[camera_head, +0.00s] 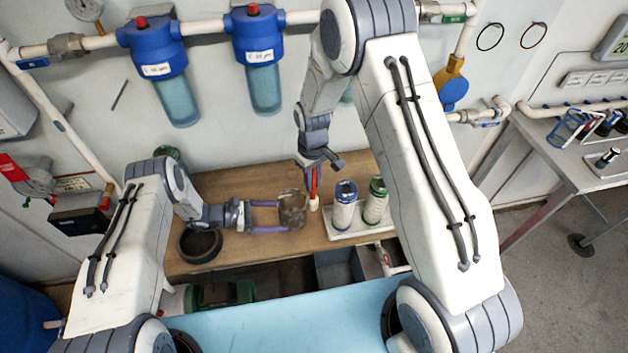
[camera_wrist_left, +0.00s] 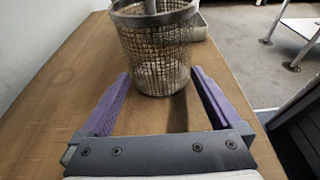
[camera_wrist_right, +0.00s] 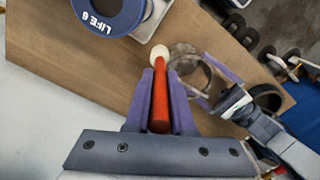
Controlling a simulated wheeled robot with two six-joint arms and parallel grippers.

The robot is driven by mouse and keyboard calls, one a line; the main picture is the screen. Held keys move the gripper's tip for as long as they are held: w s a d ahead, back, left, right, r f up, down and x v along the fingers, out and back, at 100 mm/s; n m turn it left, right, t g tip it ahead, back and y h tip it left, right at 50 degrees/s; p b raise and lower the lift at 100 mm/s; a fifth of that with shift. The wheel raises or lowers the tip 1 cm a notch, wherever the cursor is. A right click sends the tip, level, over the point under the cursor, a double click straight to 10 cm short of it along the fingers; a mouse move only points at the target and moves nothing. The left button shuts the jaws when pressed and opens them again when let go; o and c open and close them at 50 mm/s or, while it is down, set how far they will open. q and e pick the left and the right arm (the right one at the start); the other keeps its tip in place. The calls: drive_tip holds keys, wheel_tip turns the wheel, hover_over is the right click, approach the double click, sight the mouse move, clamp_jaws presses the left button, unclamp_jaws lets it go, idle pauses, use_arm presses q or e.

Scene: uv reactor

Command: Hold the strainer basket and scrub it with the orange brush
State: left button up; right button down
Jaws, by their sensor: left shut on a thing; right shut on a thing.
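The strainer basket (camera_head: 292,212), a metal mesh cup, is upright above the wooden bench. My left gripper (camera_head: 282,216) is shut on it, with purple fingers on either side; the basket also shows in the left wrist view (camera_wrist_left: 155,60). My right gripper (camera_head: 314,168) points down and is shut on the orange brush (camera_head: 315,190). In the right wrist view the orange handle (camera_wrist_right: 160,105) lies between the purple fingers. Its pale round end is just beside the basket's rim (camera_wrist_right: 188,72); whether they touch I cannot tell.
Two cylinders, blue-topped (camera_head: 344,208) and green-topped (camera_head: 376,202), stand on a white tray right of the brush. A dark ring (camera_head: 201,246) lies on the bench (camera_head: 235,182) at left. Blue filter housings (camera_head: 260,50) hang on the wall behind.

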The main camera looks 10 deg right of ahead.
sight(314, 188)
drive_tip(key=shift+f, duration=1.75)
drive_tip(key=shift+d, duration=0.2)
drive_tip(key=shift+r, duration=0.15)
drive_tip(key=shift+r, duration=1.6)
drive_tip(key=shift+a, duration=0.25)
drive_tip(key=shift+f, duration=0.15)
